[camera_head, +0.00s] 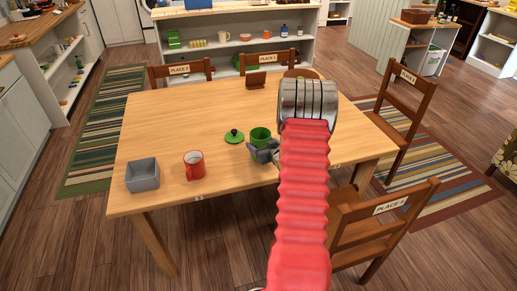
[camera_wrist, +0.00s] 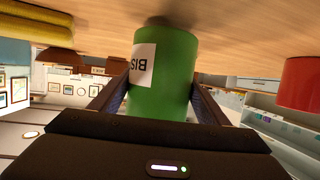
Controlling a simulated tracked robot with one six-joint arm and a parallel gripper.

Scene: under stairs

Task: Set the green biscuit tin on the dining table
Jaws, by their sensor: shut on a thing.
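The green biscuit tin (camera_head: 260,136) is upright over the dining table (camera_head: 175,120), right of the table's middle. Its top looks open. In the wrist view, which is upside down, the tin (camera_wrist: 175,70) sits between both fingers and its white label reads "BIS". Its base is at or very close to the tabletop; I cannot tell if it touches. My gripper (camera_head: 263,152) is shut on the tin from the near side. A green lid with a dark knob (camera_head: 234,136) lies on the table just left of the tin.
A small brown object (camera_head: 256,80) is at the far edge. Chairs (camera_head: 405,100) surround the far and right sides. The table's left and far middle is clear.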

